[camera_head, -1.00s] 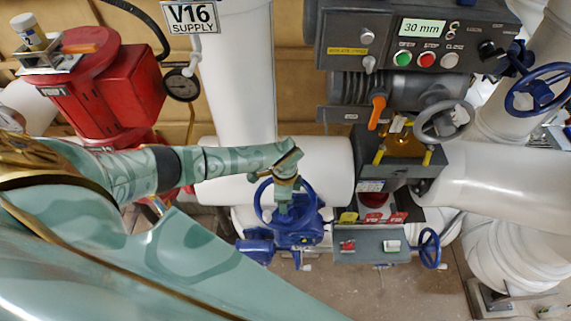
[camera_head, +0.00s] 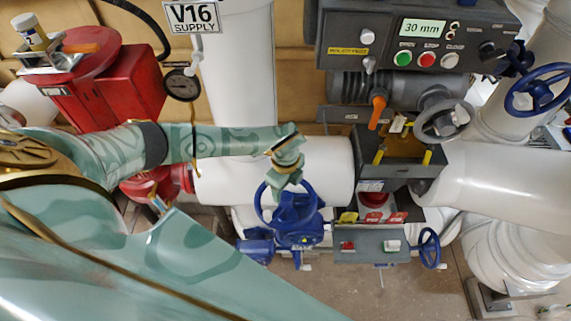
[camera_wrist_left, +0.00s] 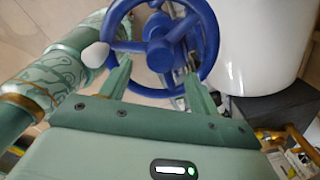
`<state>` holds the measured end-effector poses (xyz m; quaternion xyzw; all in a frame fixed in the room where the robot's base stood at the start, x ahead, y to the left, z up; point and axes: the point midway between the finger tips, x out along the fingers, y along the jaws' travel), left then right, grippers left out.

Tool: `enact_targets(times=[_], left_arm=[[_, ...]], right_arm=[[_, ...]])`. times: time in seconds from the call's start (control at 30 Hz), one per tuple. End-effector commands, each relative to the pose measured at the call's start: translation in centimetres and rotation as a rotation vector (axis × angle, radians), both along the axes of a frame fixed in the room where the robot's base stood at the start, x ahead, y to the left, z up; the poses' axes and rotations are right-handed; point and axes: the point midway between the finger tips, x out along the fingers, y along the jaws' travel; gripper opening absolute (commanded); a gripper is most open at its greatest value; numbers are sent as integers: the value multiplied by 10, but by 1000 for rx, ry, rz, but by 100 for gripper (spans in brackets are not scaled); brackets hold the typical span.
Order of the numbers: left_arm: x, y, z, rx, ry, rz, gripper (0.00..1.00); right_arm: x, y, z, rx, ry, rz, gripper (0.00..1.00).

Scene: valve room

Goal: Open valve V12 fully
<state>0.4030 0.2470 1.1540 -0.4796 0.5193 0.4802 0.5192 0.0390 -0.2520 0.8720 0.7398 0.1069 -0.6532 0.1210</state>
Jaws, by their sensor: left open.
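A blue valve with a spoked handwheel (camera_head: 293,210) stands at the centre of the head view, in front of a white pipe. No readable V12 label shows on it. My left gripper (camera_head: 286,181) is over the upper part of this wheel. In the left wrist view the blue handwheel (camera_wrist_left: 160,42) fills the top middle. My left gripper (camera_wrist_left: 157,66) is open there, its two fingers apart and overlapping the near part of the rim. I cannot tell whether they touch it. A white rounded knob shows at the wheel's left. My right gripper is not in view.
A dark control panel (camera_head: 385,30) reads "30 mm". Below it are an orange lever (camera_head: 377,112) and a grey box with yellow pieces. Another blue handwheel (camera_head: 539,90) is at upper right, a small one (camera_head: 429,248) at lower right. A "V16 SUPPLY" sign (camera_head: 191,17) hangs upper left.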

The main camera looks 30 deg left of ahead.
Motion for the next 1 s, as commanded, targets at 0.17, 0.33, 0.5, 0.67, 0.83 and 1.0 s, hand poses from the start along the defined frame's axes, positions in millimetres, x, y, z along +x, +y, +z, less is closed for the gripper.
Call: enact_targets(times=[0.17,0.33,0.5,0.67,0.83,1.0], left_arm=[[1,0,0,1,-1,-194,62],[0,0,0,0,-1,-360,62],[0,0,0,0,0,-362,62],[0,0,-4,-1,0,-360,62],[0,0,-20,0,1,-358,62],[0,0,-36,-1,0,-358,62]], right_arm=[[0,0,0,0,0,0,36],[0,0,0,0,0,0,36],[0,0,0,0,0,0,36],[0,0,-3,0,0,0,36],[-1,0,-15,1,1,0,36],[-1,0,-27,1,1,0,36]])
